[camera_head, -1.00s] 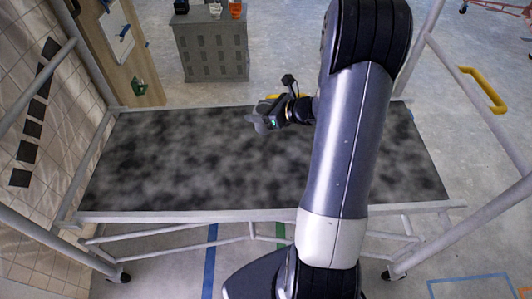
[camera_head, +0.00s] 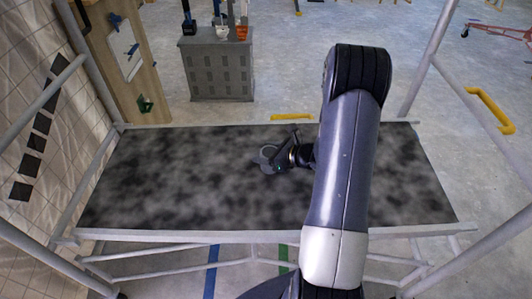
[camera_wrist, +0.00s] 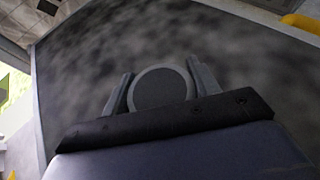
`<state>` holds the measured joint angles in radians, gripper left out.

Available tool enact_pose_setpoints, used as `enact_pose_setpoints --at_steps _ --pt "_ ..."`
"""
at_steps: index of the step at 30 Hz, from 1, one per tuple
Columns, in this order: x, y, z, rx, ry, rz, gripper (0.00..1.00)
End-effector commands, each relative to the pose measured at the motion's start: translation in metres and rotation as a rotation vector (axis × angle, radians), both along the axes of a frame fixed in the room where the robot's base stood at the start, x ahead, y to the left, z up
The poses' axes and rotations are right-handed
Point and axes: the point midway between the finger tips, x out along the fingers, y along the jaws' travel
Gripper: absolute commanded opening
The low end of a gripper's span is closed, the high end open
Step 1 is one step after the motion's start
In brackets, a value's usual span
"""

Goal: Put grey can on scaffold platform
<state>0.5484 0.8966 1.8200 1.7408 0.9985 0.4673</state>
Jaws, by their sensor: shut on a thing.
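The grey can (camera_wrist: 160,88) shows its round dark top with a lighter rim between the two fingers of my gripper (camera_wrist: 160,86) in the wrist view. My gripper is shut on it. In the head view my gripper (camera_head: 268,157) and the can's rim appear over the middle of the scaffold platform (camera_head: 170,185), a dark mottled board with a pale frame. The can looks close to the surface; I cannot tell whether it touches. My arm hides part of the platform's right side.
Scaffold rails (camera_head: 420,60) rise at the platform's corners. A grey cabinet (camera_head: 218,70) with several items on top stands behind. A tiled wall (camera_head: 30,130) is at the left. The platform's left half is clear.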

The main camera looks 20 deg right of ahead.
Motion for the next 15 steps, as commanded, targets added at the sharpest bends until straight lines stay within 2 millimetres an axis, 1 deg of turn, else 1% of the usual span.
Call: enact_pose_setpoints --at_steps 5,6,13,15 --pt "0.0001 0.0001 -0.0035 0.001 -0.001 0.000 0.29" --pt "-0.0001 0.0001 -0.0023 0.000 0.000 0.000 0.60" --pt "-0.0002 0.0001 -0.0020 0.001 0.001 0.000 0.78" --pt "-0.0002 0.0001 -0.0020 0.001 0.001 0.000 0.79"
